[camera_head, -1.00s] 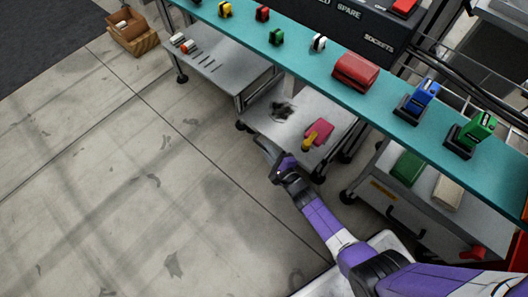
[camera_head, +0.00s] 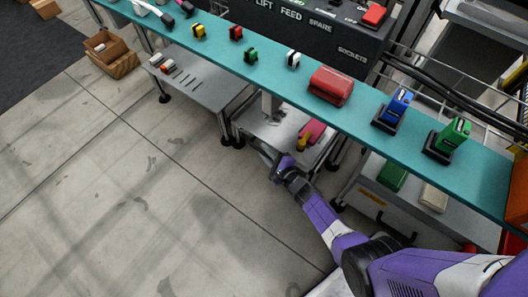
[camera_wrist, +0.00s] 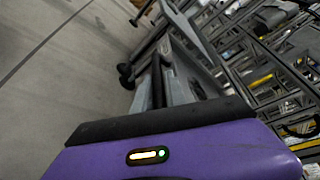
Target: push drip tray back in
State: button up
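The grey drip tray (camera_head: 250,126) is low down under the teal bench; its front part sticks out and the bench hides its back. A pink cloth (camera_head: 313,131) and a yellow item (camera_head: 301,144) lie on its right side. My gripper (camera_head: 268,154) is low at the tray's front edge, looking close against it; I cannot make out actual contact. In the wrist view, grey metal parts (camera_wrist: 188,80) lie just beyond the gripper's dark front edge. The fingers are too unclear to tell open from shut.
The teal bench (camera_head: 280,85) overhangs the tray and carries a red box (camera_head: 331,85) and coloured blocks. A low grey shelf (camera_head: 203,85) stands left, another with a green box (camera_head: 391,176) right. The floor (camera_head: 130,200) in front is clear.

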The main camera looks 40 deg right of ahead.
jog(key=p+v, duration=0.4)
jog(key=v, duration=0.3)
jog(key=shift+s, duration=0.4)
dwell(0.3)
jog(key=s+a+r+n, duration=0.3)
jog(key=s+r+n, duration=0.4)
jog(key=s, duration=0.3)
jog(key=s+a+r+n, duration=0.2)
jog(key=s+r+n, duration=0.6)
jog(key=s, duration=0.3)
jog(key=s+a+r+n, duration=0.3)
jog(key=s+r+n, duration=0.25)
jog(key=r, duration=0.55)
notch_tip(320, 180, up, 41)
jog(key=s+a+n+p, duration=0.1)
jog(key=n+p, duration=0.3)
jog(key=p, duration=2.7)
jog(key=shift+s+a+g, duration=0.3)
jog(key=shift+s+a, duration=0.05)
jog(key=shift+s, duration=0.35)
